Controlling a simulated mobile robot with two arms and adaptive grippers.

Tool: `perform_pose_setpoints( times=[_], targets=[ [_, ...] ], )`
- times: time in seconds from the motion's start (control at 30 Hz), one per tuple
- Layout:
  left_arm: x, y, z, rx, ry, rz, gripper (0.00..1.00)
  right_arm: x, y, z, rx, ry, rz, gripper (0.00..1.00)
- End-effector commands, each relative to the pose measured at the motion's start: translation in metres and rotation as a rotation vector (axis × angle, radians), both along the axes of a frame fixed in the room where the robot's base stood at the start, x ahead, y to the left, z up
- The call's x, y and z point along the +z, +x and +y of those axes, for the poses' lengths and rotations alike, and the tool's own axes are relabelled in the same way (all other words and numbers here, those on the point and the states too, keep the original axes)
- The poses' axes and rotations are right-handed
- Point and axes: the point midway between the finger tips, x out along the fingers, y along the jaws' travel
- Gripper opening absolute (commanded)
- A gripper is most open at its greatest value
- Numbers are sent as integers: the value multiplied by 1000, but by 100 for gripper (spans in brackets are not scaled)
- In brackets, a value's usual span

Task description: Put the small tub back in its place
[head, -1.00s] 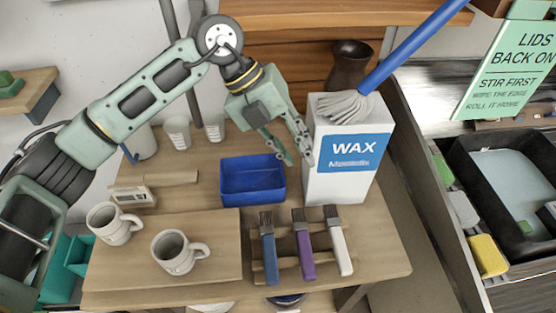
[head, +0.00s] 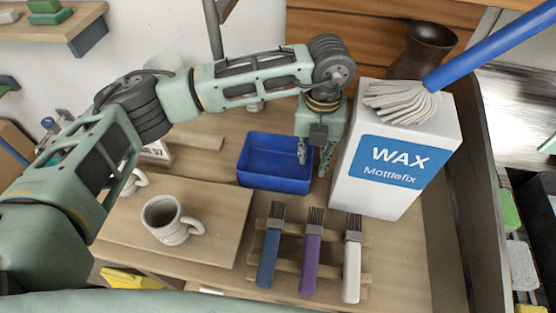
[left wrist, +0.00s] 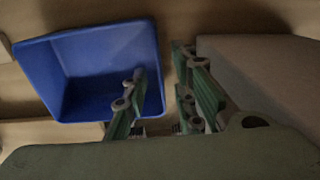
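The small tub (head: 273,178) is a blue, empty, open-topped box. It stands upright on the wooden table, left of the white wax box. My left gripper (head: 313,164) points down at the tub's right end, with its fingers apart. In the left wrist view, one finger of the gripper (left wrist: 163,68) overlaps the inside of the tub (left wrist: 75,60) and the other is outside its right wall. I cannot tell whether either finger touches the wall. My right gripper is not in view.
The tall wax box (head: 385,190) stands close to the gripper's right, with a blue-handled mop head (head: 400,103) on top. Blue (head: 269,248), purple (head: 311,250) and white (head: 352,265) brushes lie in front. A mug (head: 170,222) stands on a board at left.

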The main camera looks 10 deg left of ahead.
Motion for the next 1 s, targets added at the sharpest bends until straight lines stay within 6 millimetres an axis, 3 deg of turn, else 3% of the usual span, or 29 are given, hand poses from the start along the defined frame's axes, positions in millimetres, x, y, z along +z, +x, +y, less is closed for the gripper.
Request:
perform_pose_setpoints(
  times=[0.2, 0.4, 0.7, 1.0],
  targets=[
    [-20, 0, 0, 1, -1, 1, 25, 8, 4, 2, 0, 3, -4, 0],
    [-21, 0, 0, 1, -2, 0, 25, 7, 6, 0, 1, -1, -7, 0],
    [-21, 0, 0, 1, -2, 0, 0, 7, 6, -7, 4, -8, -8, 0],
    [-21, 0, 0, 1, -2, 0, 0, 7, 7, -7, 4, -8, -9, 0]
  ],
)
